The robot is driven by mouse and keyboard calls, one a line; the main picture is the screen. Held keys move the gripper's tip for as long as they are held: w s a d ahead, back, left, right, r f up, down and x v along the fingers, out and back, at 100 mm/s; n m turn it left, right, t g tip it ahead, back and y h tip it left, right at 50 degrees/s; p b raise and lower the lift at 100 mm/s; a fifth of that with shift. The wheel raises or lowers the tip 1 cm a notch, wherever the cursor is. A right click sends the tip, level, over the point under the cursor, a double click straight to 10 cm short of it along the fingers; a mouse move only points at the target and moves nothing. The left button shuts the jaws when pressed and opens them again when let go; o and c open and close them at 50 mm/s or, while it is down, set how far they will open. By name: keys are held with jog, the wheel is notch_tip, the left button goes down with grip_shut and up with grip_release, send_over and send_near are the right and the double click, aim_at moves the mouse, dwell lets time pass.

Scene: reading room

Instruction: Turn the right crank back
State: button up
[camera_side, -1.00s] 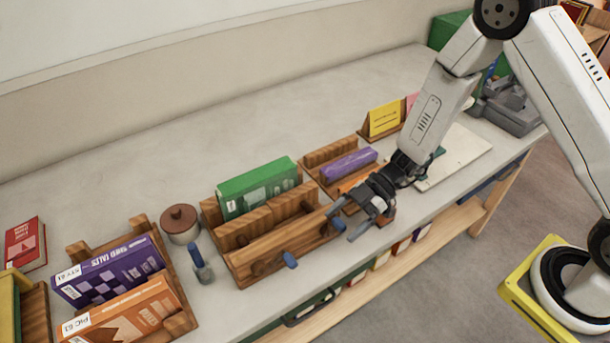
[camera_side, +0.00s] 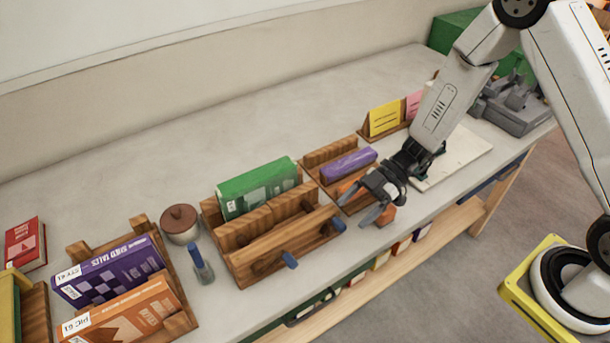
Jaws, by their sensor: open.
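A wooden press (camera_side: 240,265) with two blue-handled cranks on its front stands mid-table and holds a green book (camera_side: 258,187). The right crank (camera_side: 338,224) has its blue handle at the press's right front corner. The left crank (camera_side: 289,260) has its blue handle low on the front. My gripper (camera_side: 367,207) is open and empty, just right of the right crank handle and apart from it. Its fingers point down and left, over the front of a wooden tray.
The wooden tray (camera_side: 318,171) right of the press holds a purple block (camera_side: 349,164) and orange items partly hidden by my gripper. A blue-handled tool (camera_side: 200,263) and a lidded pot (camera_side: 180,224) stand left of the press. The table behind is clear.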

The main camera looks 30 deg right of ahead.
jog(key=shift+v, duration=2.15)
jog(key=shift+s+a, duration=0.1)
jog(key=c, duration=0.9)
jog(key=shift+a+r+g, duration=0.15)
jog(key=shift+a+g, duration=0.1)
jog(key=shift+g, duration=0.05)
grip_shut()
jog(key=a+r+h, duration=0.6)
jog(key=a+h, duration=0.2)
jog(key=a, duration=0.1)
jog(key=shift+a+r, duration=0.25)
jog(key=shift+a, duration=0.15)
